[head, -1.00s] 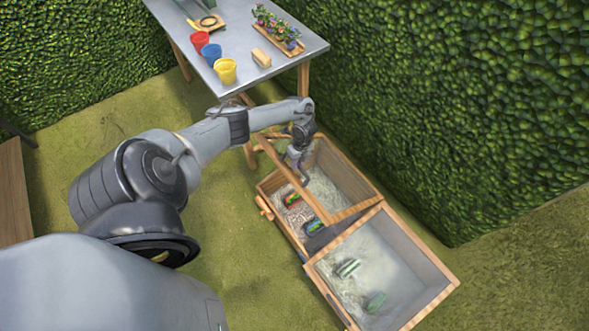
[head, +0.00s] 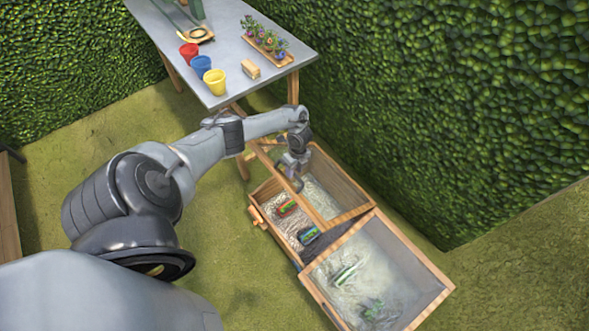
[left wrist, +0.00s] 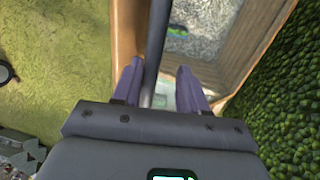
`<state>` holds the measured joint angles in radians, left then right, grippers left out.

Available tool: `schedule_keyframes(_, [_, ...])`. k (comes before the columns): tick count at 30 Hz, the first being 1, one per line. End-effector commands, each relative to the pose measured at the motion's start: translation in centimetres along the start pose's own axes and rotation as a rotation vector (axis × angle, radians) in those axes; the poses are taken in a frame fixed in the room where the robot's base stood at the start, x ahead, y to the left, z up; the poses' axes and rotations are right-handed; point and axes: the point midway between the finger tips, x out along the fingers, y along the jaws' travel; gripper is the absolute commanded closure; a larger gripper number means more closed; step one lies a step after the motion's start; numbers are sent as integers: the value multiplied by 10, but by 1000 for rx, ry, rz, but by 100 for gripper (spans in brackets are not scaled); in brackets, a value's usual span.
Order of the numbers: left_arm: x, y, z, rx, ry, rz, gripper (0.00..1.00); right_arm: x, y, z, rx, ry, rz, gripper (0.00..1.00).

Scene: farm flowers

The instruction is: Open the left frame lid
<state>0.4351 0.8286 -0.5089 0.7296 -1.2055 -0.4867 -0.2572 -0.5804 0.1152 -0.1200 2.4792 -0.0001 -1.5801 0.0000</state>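The left cold frame (head: 262,222) is a wooden box on the grass with pale soil inside. Its wood-edged glass lid (head: 350,213) is tilted up over the box, leaving the near strip of soil uncovered. My left gripper (head: 292,184) is at the lid's raised near side. In the left wrist view its two purple-grey fingers (left wrist: 160,88) are apart, with a dark bar running between them, closer to the left finger. A gap shows beside the bar. Whether the bar touches a finger is unclear. My right gripper is not in view.
A second glass-covered frame (head: 442,288) adjoins on the right. Red and green packets (head: 287,207) lie in the left frame. A metal table (head: 225,55) with red, blue and yellow pots stands behind. A hedge (head: 440,120) borders the right. Grass is clear at left.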

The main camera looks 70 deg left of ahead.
Motion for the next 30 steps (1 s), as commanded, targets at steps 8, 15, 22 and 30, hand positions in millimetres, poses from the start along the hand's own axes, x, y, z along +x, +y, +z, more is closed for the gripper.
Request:
schedule_keyframes(8, [-23,0,2,1,-3,-1,58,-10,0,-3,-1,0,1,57])
schedule_keyframes(15, [-64,0,0,2,-2,-1,58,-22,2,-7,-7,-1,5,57])
schedule_keyframes(22, [-95,-1,-1,2,0,-2,58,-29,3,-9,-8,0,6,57])
schedule_keyframes(30, [-108,-1,-1,1,0,-1,58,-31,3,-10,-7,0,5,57])
